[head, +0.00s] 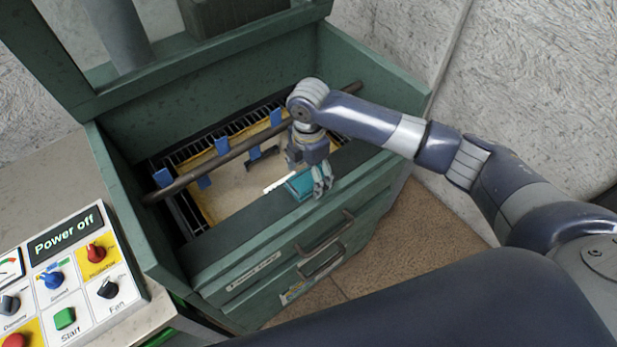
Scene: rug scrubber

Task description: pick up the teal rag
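The teal rag (300,187) lies at the front ledge of the green machine, beside the open bin. My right gripper (320,182) points down directly over the rag's right side and covers part of it. Its fingers are at or very close to the rag. I cannot tell whether they touch it or how far apart they are. My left gripper is not in view.
The green machine (230,262) holds a yellow-edged rug (228,188) with blue clips. A dark bar (235,153) crosses above it. A white stick (279,183) lies left of the rag. A control panel (75,275) reading "Power off" stands at lower left.

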